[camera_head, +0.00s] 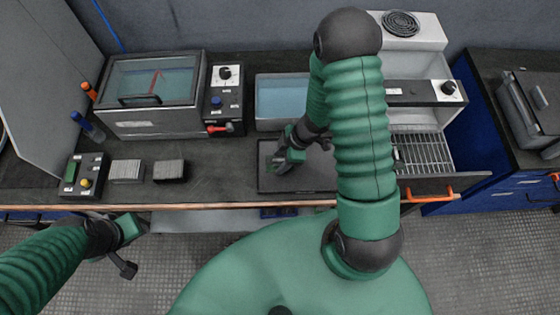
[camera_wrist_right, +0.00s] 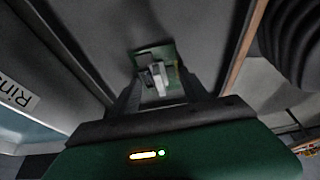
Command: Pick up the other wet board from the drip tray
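The drip tray (camera_head: 318,180) is a flat dark tray at the front of the bench, below the blue-water basin. My right gripper (camera_head: 283,166) reaches down over its left part. In the right wrist view a small green board (camera_wrist_right: 157,72) with pale and dark components shows on the dark tray surface, between the spread fingers of my right gripper (camera_wrist_right: 158,85). Whether the fingers touch the board is unclear. The head view does not show the board; the gripper and arm cover part of the tray. My left gripper (camera_head: 128,248) is open and empty, low at the left, off the bench's front edge.
A blue-water basin (camera_head: 282,97) stands behind the tray. A lidded tank (camera_head: 150,95) with a control panel (camera_head: 225,97) is at the left. Two finned blocks and a button box (camera_head: 84,176) sit front left. A wire rack (camera_head: 422,153) is right of my arm.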

